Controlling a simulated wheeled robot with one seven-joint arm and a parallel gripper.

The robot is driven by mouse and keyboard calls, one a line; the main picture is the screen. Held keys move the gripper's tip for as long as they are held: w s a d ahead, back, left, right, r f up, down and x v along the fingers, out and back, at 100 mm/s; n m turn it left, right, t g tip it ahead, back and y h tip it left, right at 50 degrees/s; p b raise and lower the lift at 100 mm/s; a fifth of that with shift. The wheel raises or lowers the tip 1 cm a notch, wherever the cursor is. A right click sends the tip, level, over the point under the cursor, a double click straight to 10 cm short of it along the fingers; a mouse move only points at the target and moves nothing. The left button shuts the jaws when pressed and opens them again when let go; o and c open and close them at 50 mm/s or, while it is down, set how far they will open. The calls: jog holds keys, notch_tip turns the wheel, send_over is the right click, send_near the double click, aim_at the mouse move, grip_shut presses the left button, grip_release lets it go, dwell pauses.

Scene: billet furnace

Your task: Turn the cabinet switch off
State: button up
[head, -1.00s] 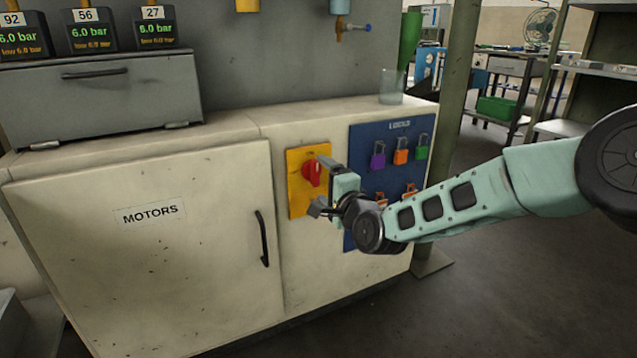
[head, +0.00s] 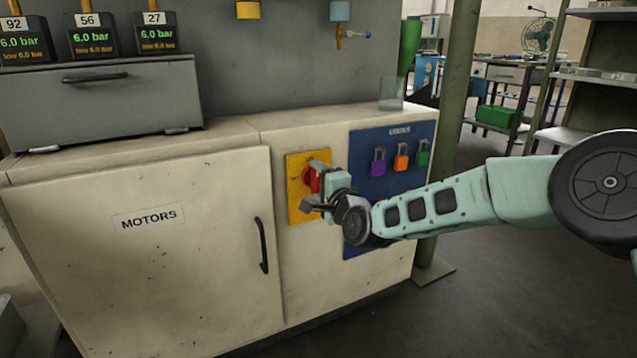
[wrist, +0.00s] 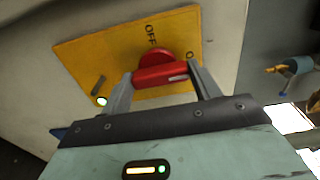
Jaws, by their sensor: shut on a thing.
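The cabinet switch is a red rotary handle (head: 311,179) on a yellow plate (head: 295,207) on the pale cabinet's front. In the wrist view the red handle (wrist: 160,76) sits between the two grey fingers of my gripper (wrist: 163,84), which is shut on it. The word OFF shows on the yellow plate (wrist: 85,62) above the handle in that view. Another label to its right is partly hidden. In the head view my gripper (head: 318,192) is up against the switch and covers part of it.
A blue lock board (head: 362,150) with purple, orange and green padlocks is close right of the switch, partly behind my arm. The MOTORS door (head: 150,260) with its black handle (head: 262,245) is to the left. A clear glass (head: 391,95) stands on the cabinet top.

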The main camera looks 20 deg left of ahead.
jog(key=shift+n, duration=0.3)
jog(key=n+p, duration=0.1)
jog(key=n, duration=0.2)
jog(key=n+p, duration=0.1)
jog(key=n, duration=0.8)
jog(key=shift+a+n+p, duration=0.1)
jog(key=shift+n+p, duration=0.2)
jog(key=shift+p, duration=0.1)
jog(key=shift+f+n, duration=0.15)
jog(key=shift+n, duration=2.15)
jog(key=o, duration=1)
jog(key=shift+s, duration=0.1)
